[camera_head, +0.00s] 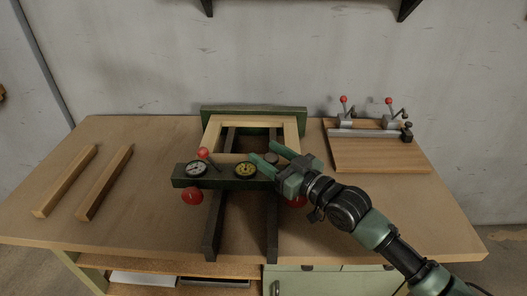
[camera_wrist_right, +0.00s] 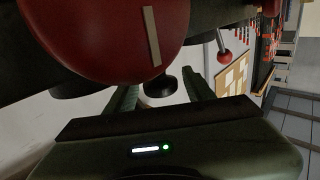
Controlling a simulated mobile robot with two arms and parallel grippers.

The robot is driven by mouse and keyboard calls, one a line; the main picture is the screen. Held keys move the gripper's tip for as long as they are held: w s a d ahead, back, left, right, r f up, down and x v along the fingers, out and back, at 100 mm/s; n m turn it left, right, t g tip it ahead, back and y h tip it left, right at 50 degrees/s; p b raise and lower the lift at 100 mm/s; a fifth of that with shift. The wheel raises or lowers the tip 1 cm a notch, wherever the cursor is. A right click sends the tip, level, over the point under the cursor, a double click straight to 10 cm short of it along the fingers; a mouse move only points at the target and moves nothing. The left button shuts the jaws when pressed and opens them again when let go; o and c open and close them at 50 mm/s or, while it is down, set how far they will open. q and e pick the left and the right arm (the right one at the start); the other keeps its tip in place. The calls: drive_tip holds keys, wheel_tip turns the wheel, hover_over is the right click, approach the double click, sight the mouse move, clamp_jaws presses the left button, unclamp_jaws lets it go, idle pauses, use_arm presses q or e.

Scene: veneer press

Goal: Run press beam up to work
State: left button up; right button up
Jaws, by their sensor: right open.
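The press beam (camera_head: 220,182) is a dark green bar with two round dials, lying across two dark rails (camera_head: 213,225). Red handwheels are at the beam's front left (camera_head: 192,196) and right (camera_head: 297,202), the right one mostly hidden by my arm. My right gripper (camera_head: 266,154) is open over the beam's right end. In the right wrist view a large red disc (camera_wrist_right: 105,30) and a black knob (camera_wrist_right: 161,83) show near its fingers. My left gripper is out of view.
A red-ball lever (camera_head: 203,153) stands up at the beam. Two loose wooden strips (camera_head: 66,181) (camera_head: 105,182) lie on the left of the bench (camera_head: 150,215). A board with red-knobbed clamps (camera_head: 380,153) sits on the right. The front left of the bench is clear.

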sight(277, 160)
drive_tip(key=v, duration=0.5)
drive_tip(key=shift+w+b, duration=0.1)
drive_tip(key=shift+b, duration=0.25)
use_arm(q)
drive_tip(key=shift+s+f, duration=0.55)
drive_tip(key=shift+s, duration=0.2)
use_arm(e)
drive_tip(key=shift+s+d, duration=0.45)
